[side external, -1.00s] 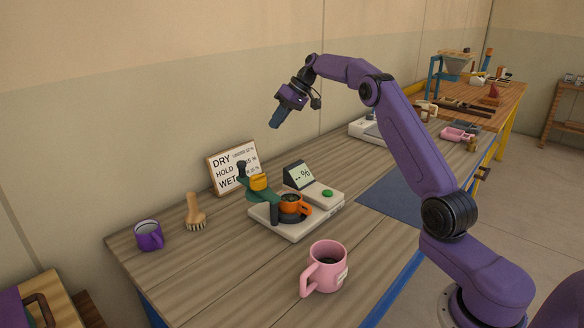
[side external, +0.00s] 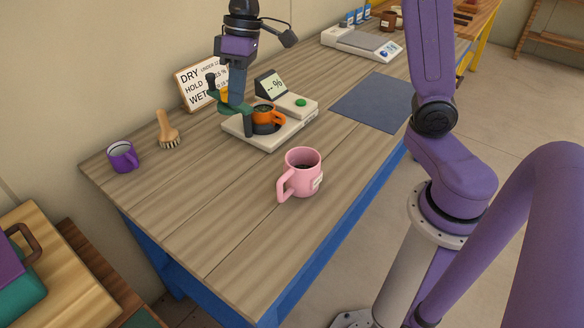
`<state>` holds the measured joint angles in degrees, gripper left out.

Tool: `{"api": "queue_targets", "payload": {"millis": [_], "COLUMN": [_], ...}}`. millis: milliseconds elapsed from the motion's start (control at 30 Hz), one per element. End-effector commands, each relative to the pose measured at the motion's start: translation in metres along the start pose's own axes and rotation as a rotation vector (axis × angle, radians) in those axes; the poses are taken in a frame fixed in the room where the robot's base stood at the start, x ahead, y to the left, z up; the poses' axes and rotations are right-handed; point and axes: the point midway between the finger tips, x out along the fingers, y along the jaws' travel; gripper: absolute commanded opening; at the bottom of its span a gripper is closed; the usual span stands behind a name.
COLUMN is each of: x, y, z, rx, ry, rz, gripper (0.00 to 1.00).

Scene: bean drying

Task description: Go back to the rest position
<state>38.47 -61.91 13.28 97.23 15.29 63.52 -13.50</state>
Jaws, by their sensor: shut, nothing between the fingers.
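My gripper (side external: 238,106) points straight down, its fingers shut and empty. In the side external view its tips overlap the left part of the moisture meter (side external: 285,136), a pale base with a display and a green button. I cannot tell whether they touch it or hang in front of or above it. An orange cup (side external: 274,118) sits on the meter.
A pink mug (side external: 302,160) with dark contents stands at the front. A purple mug (side external: 123,158), a brush (side external: 167,130) and a DRY/HOLD/WET sign (side external: 190,82) are at the left and back. A blue mat (side external: 373,101) and a scale (side external: 361,46) lie to the right.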

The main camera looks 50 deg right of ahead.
Motion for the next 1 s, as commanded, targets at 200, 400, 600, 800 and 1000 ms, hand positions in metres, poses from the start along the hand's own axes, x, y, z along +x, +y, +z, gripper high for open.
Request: {"api": "queue_targets", "payload": {"millis": [200, 400, 600, 800, 1000], "x": [0.014, 0.027, 0.037, 0.044, 0.045], "y": [-0.056, -0.08, -0.083, -0.078, -0.076], "z": [0.08, 0.158, 0.227, 0.262, 0.268], "rx": [-0.165, -0.32, -0.467, -0.548, -0.561], "ry": [-0.076, -0.127, -0.16, -0.173, -0.175], "rz": [0.049, 0.097, 0.139, 0.162, 0.166], "gripper": [0.0, 0.0, 0.0, 0.0, 0.0]}}
